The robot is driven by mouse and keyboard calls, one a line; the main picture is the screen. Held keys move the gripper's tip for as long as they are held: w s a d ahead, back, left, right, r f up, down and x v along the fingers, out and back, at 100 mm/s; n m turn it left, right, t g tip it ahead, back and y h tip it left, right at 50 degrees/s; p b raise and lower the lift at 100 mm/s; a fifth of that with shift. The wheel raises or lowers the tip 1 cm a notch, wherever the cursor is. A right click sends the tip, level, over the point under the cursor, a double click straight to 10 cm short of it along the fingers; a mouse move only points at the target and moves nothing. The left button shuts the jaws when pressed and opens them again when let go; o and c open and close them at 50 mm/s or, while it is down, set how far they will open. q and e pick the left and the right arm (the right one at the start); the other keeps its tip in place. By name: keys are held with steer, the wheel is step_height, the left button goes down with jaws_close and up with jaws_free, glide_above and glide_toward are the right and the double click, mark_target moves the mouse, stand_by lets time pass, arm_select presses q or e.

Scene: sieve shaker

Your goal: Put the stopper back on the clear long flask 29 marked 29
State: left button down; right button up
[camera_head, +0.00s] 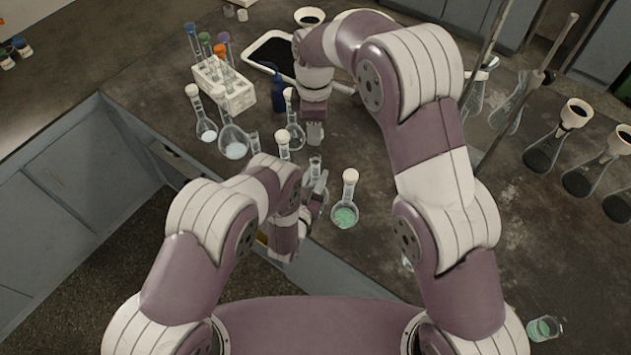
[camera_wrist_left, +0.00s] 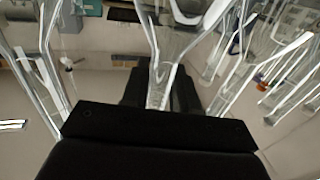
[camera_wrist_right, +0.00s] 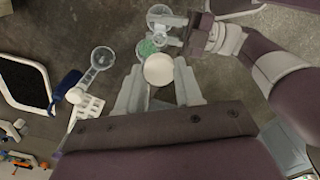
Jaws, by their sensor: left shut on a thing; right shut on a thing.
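An unstoppered clear flask (camera_head: 315,165) stands in the middle of the head view, near the table's front edge. No number is readable on it. My left gripper (camera_head: 318,190) is shut on this flask; the left wrist view shows the glass neck (camera_wrist_left: 160,75) between its dark fingers. My right gripper (camera_head: 315,140) is above and behind the flask, pointing down. It is shut on a white round stopper (camera_wrist_right: 158,70), seen between its fingers in the right wrist view. The stopper is apart from the flask's open mouth (camera_wrist_right: 160,14). The head view does not show the stopper clearly.
A stoppered flask with green liquid (camera_head: 345,213) stands just right of my left gripper. Several stoppered flasks (camera_head: 235,145) stand to the left. A white tube rack (camera_head: 225,88), a blue bottle (camera_head: 279,96) and a white-rimmed tray (camera_head: 262,42) are behind. Dark-filled flasks (camera_head: 541,152) stand right.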

steer(key=shift+f, duration=2.4)
steer(key=shift+f, duration=0.9)
steer(key=shift+f, duration=0.55)
